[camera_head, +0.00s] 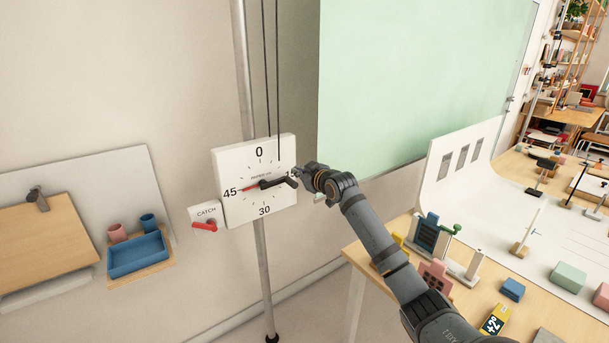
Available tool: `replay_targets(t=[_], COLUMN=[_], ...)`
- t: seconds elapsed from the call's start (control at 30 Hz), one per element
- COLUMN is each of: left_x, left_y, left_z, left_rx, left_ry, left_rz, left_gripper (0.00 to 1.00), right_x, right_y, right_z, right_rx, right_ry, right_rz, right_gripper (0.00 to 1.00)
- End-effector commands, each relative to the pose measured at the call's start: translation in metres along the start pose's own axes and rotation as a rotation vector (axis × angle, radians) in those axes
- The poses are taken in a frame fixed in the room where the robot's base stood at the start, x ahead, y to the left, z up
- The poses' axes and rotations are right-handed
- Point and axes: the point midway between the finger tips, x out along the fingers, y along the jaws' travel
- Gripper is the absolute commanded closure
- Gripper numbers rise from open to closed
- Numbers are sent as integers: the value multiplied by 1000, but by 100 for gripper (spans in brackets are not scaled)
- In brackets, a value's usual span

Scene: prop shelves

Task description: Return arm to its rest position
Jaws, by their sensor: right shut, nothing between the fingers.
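My right arm comes in from the lower right and reaches up to the left. Its gripper (299,173) is shut and empty, at the right edge of a white dial board (231,164) on a pole. The dial has a red pointer (248,189) toward 45 and a black crank handle (279,183) at its middle. The fingertips are close to the handle's right end; I cannot tell whether they touch. Part of the dial's right side is hidden by the gripper. My left gripper is not in view.
A catch plate (203,212) with a red lever (204,226) sits left of the dial. A blue tray (138,256) and cups are on a small shelf at left.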

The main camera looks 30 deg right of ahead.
Motion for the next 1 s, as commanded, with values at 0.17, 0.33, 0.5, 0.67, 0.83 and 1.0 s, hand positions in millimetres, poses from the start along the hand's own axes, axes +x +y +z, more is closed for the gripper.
replay_targets(t=[0.17,0.33,0.5,0.67,0.83,1.0], left_x=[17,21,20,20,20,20], left_y=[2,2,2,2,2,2], left_z=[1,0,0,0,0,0], left_rx=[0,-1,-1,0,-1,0], left_ry=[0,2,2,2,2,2], left_rz=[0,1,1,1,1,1], left_gripper=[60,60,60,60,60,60], right_x=[-35,-50,-53,-53,-45,-18], right_y=[0,1,0,1,-1,-18], right_z=[4,2,0,0,24,143], right_rx=[-6,-1,2,2,21,98], right_ry=[-2,0,0,0,-30,-181], right_rz=[1,0,-2,-1,2,23], right_gripper=[100,100,100,100,100,100])
